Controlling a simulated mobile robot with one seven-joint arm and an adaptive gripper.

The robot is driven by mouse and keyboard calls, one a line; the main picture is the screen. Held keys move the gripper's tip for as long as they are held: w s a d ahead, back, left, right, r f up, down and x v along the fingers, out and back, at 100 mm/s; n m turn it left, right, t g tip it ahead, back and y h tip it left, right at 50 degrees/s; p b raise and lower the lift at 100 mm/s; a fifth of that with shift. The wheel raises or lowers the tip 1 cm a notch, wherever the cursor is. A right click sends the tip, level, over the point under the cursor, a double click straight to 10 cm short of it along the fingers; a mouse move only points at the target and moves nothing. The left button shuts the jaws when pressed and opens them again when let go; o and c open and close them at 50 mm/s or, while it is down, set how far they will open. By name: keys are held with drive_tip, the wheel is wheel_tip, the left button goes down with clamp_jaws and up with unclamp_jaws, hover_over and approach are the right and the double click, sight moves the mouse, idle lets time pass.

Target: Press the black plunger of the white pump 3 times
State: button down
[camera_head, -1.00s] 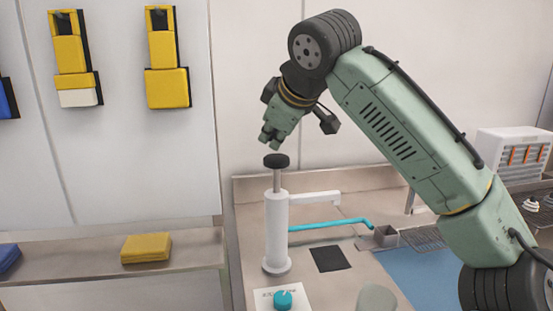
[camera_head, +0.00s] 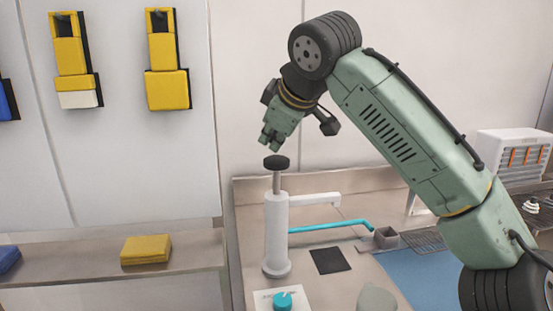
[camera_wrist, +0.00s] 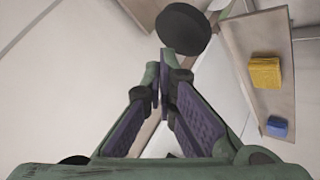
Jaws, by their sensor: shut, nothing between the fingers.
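The white pump (camera_head: 276,232) stands upright on the counter in the head view. Its black plunger (camera_head: 276,162) is a round knob on a grey rod that stands raised above the white body. The knob also shows as a dark disc in the wrist view (camera_wrist: 183,28), just beyond the fingertips. My gripper (camera_head: 270,145) is shut and empty, tilted down, with its tips close above the knob. In the wrist view the fingers (camera_wrist: 163,75) are close together. I cannot tell for certain whether the tips touch the knob. The pump's white spout arm (camera_head: 315,199) points right.
A turquoise bent rod (camera_head: 330,226), a small grey box (camera_head: 386,237) and a black square (camera_head: 330,260) lie right of the pump. A turquoise knob (camera_head: 283,300) is in front. A yellow block (camera_head: 146,249) lies on the left ledge. The air left of the gripper is clear.

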sight(274, 160)
drive_tip(key=shift+f, duration=0.45)
drive_tip(key=shift+f+b, duration=1.45)
drive_tip(key=shift+f, duration=0.75)
idle(1.7)
drive_tip(key=shift+r, duration=0.15)
drive_tip(key=shift+r+p, duration=2.4)
drive_tip(key=shift+r, duration=0.1)
drive_tip(key=shift+r+p, duration=0.45)
drive_tip(key=shift+r, duration=2.05)
